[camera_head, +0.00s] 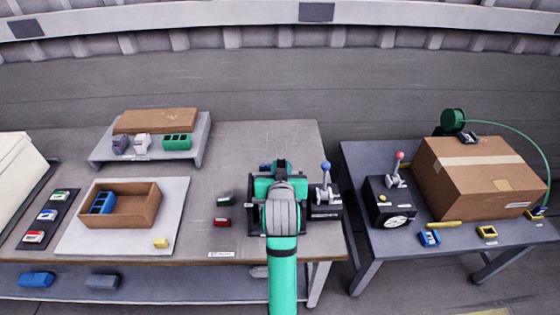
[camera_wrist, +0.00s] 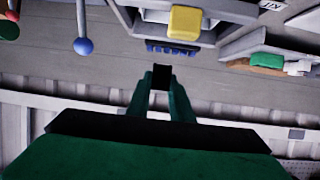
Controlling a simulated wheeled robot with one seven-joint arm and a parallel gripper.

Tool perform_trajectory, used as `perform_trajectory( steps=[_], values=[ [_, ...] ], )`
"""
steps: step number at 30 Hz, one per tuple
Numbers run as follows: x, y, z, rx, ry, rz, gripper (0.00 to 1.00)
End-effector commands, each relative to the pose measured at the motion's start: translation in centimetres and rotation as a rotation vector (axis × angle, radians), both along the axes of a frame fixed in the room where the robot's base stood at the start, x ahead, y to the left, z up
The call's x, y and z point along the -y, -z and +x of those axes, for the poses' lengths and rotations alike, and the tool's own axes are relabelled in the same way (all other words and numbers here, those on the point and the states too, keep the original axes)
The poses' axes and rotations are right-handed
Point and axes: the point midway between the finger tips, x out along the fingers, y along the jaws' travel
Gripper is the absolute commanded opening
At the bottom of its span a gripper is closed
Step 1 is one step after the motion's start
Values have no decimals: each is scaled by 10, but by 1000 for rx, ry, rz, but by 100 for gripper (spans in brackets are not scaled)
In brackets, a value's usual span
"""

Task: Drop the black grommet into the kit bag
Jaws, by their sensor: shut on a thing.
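My gripper (camera_wrist: 161,76) shows in the wrist view with its two green fingers closed on a small black piece at the tips, which looks like the black grommet (camera_wrist: 161,72). In the head view my own arm covers the fingertips and the grommet. The gripper is raised over the right part of the left table. I cannot pick out a kit bag with certainty. A white label reading KIT (camera_wrist: 272,5) shows at the upper right of the wrist view. An open brown box (camera_head: 148,219) with a blue piece in it stands on a white board at the left.
A low shelf (camera_head: 203,142) stands behind the brown box. A lever with a blue knob (camera_head: 326,167) stands just right of my gripper. A yellow block (camera_wrist: 186,21) shows in the wrist view. A large carton (camera_head: 480,185) fills much of the right table.

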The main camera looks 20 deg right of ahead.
Motion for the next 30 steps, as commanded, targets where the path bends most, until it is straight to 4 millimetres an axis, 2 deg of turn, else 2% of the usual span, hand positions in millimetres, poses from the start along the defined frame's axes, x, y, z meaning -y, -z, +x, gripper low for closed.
perform_trajectory(
  steps=[3,9,21,22,24,30],
  values=[
    [1,14,-1,-2,2,1,0],
    [2,30,-1,-2,3,0,0],
    [-1,34,0,1,-1,0,0],
    [-1,34,0,1,-1,0,24],
    [-1,34,0,1,-1,0,41],
    [0,34,0,1,-1,0,41]
  ],
)
